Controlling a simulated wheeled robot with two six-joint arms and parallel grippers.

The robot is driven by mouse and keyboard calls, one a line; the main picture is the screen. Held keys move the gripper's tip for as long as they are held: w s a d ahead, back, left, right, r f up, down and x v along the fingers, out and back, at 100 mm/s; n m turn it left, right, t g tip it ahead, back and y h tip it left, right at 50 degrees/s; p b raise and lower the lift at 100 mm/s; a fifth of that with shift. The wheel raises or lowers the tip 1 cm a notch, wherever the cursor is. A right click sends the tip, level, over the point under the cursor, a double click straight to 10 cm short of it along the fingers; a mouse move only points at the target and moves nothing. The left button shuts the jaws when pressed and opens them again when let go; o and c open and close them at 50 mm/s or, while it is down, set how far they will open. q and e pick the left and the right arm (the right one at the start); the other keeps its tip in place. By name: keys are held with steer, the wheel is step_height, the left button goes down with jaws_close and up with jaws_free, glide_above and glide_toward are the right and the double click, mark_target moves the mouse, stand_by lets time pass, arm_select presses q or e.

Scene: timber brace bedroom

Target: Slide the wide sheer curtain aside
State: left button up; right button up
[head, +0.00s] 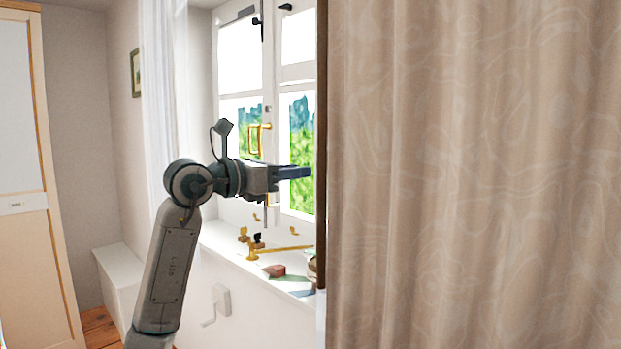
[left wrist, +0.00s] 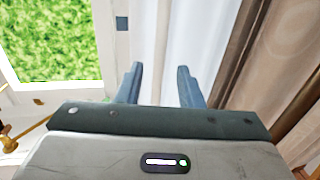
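A white sheer curtain (head: 160,80) hangs in folds at the left side of the window in the head view. In the left wrist view, pale white folds that look like sheer fabric (left wrist: 205,40) hang ahead of and to the right of the fingers. My left gripper (head: 308,172) reaches right across the window, its tips near the edge of the brown curtain. In the left wrist view, the left gripper (left wrist: 159,80) has its two blue fingers apart. No cloth is visibly pinched; whether it touches the folds is unclear. My right gripper is not in view.
A patterned brown curtain (head: 470,170) fills the right half of the head view. The window (head: 300,130) has brass handles.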

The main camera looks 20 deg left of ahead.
arm_select(q)
steer(key=shift+b+v, duration=0.55)
steer(key=shift+v, duration=1.6)
